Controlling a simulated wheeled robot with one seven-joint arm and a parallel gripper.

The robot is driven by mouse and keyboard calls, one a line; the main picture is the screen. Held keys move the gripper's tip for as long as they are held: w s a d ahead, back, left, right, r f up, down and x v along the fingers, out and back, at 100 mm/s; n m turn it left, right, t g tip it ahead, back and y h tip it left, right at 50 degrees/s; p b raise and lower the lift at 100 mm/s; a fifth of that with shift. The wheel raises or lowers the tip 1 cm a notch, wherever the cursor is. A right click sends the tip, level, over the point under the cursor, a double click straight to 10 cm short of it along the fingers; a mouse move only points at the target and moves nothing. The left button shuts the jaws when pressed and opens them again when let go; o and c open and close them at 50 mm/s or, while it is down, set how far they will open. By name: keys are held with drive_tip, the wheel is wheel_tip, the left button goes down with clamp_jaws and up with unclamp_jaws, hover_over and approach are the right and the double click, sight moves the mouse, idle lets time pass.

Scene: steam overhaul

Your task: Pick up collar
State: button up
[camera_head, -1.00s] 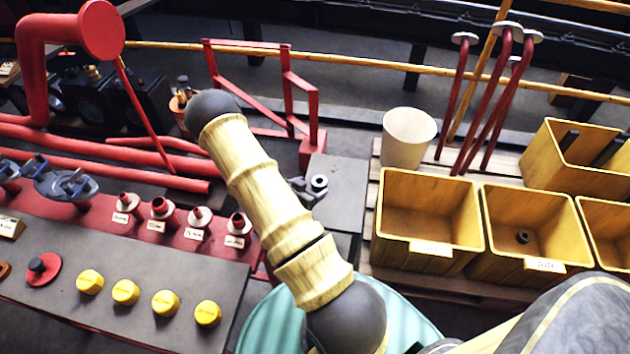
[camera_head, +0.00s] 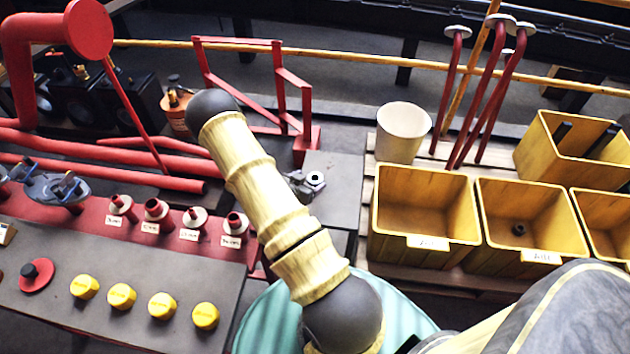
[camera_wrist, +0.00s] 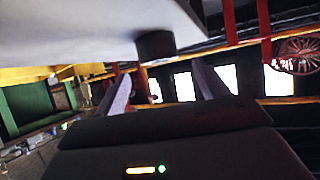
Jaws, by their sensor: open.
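No part is clearly marked as the collar. A small grey ring-shaped part (camera_head: 315,180) sits on a dark grey block, right of my arm in the head view. A small dark ring (camera_head: 519,230) lies in the middle yellow bin. My gripper (camera_wrist: 161,86) shows in the wrist view with its two fingers apart and nothing seen between them. A short dark cylinder (camera_wrist: 155,45) is under a pale surface (camera_wrist: 90,28), above the finger gap in the picture; I cannot tell what it is.
A bench with yellow caps (camera_head: 162,305) and labelled red fittings (camera_head: 194,218) is at the left. A red frame (camera_head: 284,95) stands behind my arm.

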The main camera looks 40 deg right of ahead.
sight(317, 177)
drive_tip(key=x, duration=0.2)
drive_tip(key=b+x, duration=0.1)
drive_tip(key=x, duration=0.1)
drive_tip(key=shift+s+f, duration=0.1)
drive_tip(key=shift+f, duration=0.3)
drive_tip(key=shift+d+f, duration=0.2)
drive_tip(key=shift+d, duration=0.2)
drive_tip(key=shift+c, duration=0.2)
drive_tip(key=shift+r, duration=0.1)
drive_tip(key=c, duration=1.4)
drive_tip(key=shift+o, duration=0.2)
drive_tip(key=shift+w, duration=0.2)
wheel_tip(317, 177, up, 10)
drive_tip(key=p, duration=0.2)
